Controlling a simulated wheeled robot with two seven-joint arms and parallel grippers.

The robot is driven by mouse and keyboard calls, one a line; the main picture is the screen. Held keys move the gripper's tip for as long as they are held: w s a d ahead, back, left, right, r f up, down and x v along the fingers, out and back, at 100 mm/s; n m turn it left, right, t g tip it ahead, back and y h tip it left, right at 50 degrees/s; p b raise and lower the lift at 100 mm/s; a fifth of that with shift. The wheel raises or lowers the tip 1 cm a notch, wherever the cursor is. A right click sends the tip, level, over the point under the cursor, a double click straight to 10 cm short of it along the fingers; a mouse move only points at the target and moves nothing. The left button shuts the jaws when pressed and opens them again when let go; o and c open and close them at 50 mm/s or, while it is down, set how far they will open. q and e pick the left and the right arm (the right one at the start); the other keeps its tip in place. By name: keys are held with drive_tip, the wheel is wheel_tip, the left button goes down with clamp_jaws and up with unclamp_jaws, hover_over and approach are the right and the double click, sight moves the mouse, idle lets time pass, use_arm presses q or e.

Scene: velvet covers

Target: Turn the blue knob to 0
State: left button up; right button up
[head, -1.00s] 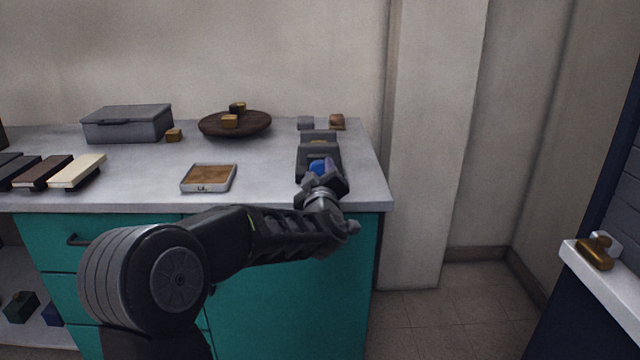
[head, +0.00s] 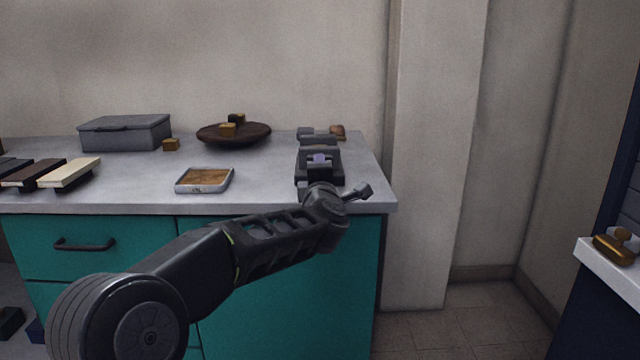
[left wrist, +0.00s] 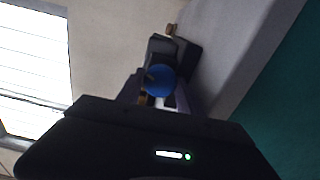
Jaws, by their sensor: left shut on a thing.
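The blue knob (left wrist: 159,80) shows in the left wrist view as a round blue face with a small dark mark on its left side. It sits in front of a dark device (left wrist: 175,52). My left gripper (left wrist: 158,96) is shut on the knob, with a purple-grey finger on each side. In the head view, my left gripper (head: 319,162) is at the dark device (head: 319,141) near the counter's right end, and hides the knob. The scale and the 0 cannot be read. My right gripper is in neither view.
On the counter (head: 265,178) are a shallow tray (head: 205,179), a grey box (head: 125,132), a dark round dish (head: 234,133) with small blocks, and several flat bars (head: 70,172) at left. The counter's right edge is close to my left arm.

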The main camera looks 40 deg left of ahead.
use_arm(q)
drive_tip(key=shift+f+n+b, duration=0.1)
drive_tip(key=shift+n+b, duration=0.85)
drive_tip(key=shift+n, duration=0.75)
drive_tip(key=o, duration=1.4)
